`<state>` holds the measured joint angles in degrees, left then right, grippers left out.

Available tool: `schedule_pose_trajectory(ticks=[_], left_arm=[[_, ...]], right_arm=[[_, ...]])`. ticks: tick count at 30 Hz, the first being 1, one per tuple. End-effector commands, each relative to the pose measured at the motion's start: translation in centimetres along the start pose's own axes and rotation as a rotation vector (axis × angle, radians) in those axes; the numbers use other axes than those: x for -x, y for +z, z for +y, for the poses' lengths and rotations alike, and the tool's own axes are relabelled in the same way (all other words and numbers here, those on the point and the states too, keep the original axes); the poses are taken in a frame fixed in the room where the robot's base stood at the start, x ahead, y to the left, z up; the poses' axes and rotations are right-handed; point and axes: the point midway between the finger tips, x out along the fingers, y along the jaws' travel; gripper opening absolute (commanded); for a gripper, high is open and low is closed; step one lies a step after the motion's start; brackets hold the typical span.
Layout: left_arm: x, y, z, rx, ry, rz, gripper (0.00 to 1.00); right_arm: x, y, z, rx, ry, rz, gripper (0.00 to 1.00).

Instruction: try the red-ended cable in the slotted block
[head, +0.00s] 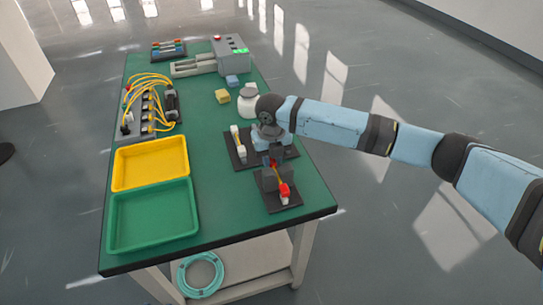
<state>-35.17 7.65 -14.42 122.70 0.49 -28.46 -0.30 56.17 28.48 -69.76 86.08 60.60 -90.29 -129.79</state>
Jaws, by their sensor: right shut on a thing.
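The red-ended cable shows as a short yellow strand with a red end (285,190) and a pale tip. It lies at the slotted block (267,184), a dark block on a dark plate near the table's front right. The red end sits on the near right side of the block. I cannot tell whether the strand is fully down in the slot. My right gripper (272,160) points down just behind the block, shut on the cable; its fingertips are largely hidden by the wrist and block. My left gripper is not in view.
A second dark plate with a white piece (240,149) stands behind. A white jar (249,105) is close to my right wrist. Yellow (151,184) and green (153,245) trays, and a rack with yellow cables (137,130), line the left. Bare table (225,200) lies between.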

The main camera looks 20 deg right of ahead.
Motion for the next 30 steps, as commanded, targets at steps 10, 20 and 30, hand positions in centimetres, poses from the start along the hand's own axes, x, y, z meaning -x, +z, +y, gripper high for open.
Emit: schedule_pose_trajectory(ticks=[10, 20, 30], left_arm=[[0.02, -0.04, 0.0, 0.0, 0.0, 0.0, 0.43], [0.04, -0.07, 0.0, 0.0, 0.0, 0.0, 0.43], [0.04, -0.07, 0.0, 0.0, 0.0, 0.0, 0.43]], right_arm=[[-0.44, -0.01, 0.02, 0.0, 0.0, 0.0, 0.0], [-0.8, -0.01, 0.01, 0.0, 0.0, 0.0, 0.0], [-0.8, 0.0, 0.0, 0.0, 0.0, 0.0, 0.45]])
